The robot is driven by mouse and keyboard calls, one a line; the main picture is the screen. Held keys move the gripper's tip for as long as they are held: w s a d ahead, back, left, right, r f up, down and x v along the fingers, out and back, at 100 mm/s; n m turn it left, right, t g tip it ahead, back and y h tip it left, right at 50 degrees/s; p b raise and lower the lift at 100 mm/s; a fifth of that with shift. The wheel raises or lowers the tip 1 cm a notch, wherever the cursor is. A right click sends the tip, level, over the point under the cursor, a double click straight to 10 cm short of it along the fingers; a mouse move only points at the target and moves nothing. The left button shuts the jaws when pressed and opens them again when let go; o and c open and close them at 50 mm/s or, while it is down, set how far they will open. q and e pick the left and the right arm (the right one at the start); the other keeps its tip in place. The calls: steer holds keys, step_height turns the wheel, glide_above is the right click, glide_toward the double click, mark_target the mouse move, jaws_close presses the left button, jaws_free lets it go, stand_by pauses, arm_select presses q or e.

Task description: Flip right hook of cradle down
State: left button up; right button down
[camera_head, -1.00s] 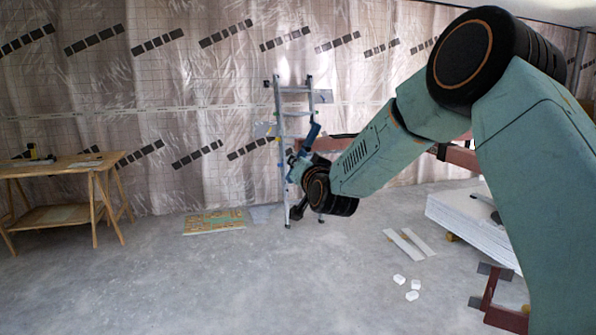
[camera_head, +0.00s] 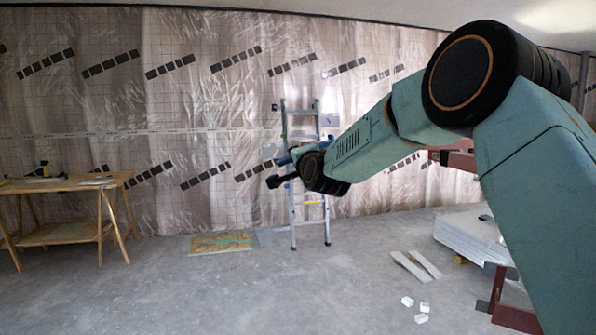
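Dark red metal parts, apparently of the cradle, show at the right: an upper piece (camera_head: 457,158) partly behind my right arm, and a lower bracket (camera_head: 510,316) near the bottom edge. I cannot make out the right hook. My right arm reaches in from the right across the view. Its gripper (camera_head: 275,181) is small and dark at the far end of the arm, in front of the ladder and left of the red parts, apart from them. I cannot see whether its fingers are open. My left gripper is out of view.
A ladder (camera_head: 293,220) stands by the plastic-covered wall. A wooden workbench (camera_head: 60,185) is at the left. A stack of white panels (camera_head: 468,238), two strips (camera_head: 416,265) and small white blocks (camera_head: 415,308) lie at the right. The middle floor is clear.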

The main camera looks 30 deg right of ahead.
steer(key=shift+a+r+m+b, duration=0.1)
steer(key=shift+r+m+b, duration=0.25)
steer(key=shift+m+b, duration=0.45)
steer(key=shift+r+m+b, duration=0.35)
steer(key=shift+m+b, duration=0.15)
steer(key=shift+m, duration=0.6)
steer(key=shift+r, duration=0.1)
steer(key=c, duration=1.4)
jaws_free()
steer(key=shift+o, duration=0.2)
steer(key=shift+s, duration=0.1)
steer(key=v, duration=1.1)
steer(key=shift+s, duration=0.4)
